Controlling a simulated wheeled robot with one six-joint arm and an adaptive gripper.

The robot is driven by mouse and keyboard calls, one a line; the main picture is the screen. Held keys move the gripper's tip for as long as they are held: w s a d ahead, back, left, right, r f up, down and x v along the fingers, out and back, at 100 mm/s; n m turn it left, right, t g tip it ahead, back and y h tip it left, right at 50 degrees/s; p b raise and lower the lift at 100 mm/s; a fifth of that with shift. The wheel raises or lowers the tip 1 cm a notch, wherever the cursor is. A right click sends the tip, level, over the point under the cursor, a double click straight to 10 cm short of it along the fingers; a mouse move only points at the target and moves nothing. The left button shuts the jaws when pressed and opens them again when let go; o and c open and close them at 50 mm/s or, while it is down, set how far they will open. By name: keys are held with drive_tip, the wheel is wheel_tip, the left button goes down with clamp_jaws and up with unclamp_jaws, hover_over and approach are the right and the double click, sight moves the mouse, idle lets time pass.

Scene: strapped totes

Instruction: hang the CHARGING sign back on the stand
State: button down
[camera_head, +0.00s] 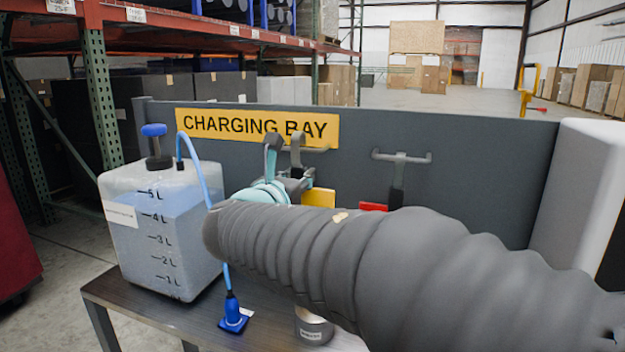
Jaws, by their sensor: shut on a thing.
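My gripper (285,147) is in front of the grey panel, just below the CHARGING BAY plate, with its fingers pointing up. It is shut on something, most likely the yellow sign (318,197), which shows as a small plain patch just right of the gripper. My arm hides the rest of that sign and any lettering. A left hook (318,149) on the panel is right behind the fingertips; whether anything touches it cannot be told.
The yellow CHARGING BAY plate (257,127) is on the grey panel (480,150). A clear jug (160,230) of bluish liquid with a blue hose stands left on the dark table (180,317). A blue nozzle (232,315) and a grey can (313,327) are near the front.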

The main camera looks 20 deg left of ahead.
drive_tip(key=shift+w+d+f+b, duration=0.1)
drive_tip(key=shift+w+f+b, duration=0.3)
drive_tip(key=shift+w, duration=0.3)
drive_tip(key=shift+w+f+b, duration=0.25)
drive_tip(key=shift+w+f, duration=0.3)
drive_tip(key=shift+w, duration=0.1)
drive_tip(key=shift+w+d+f+b, duration=0.1)
drive_tip(key=shift+w+f+b, duration=0.3)
drive_tip(key=shift+w, duration=0.3)
drive_tip(key=c, duration=0.8)
unclamp_jaws()
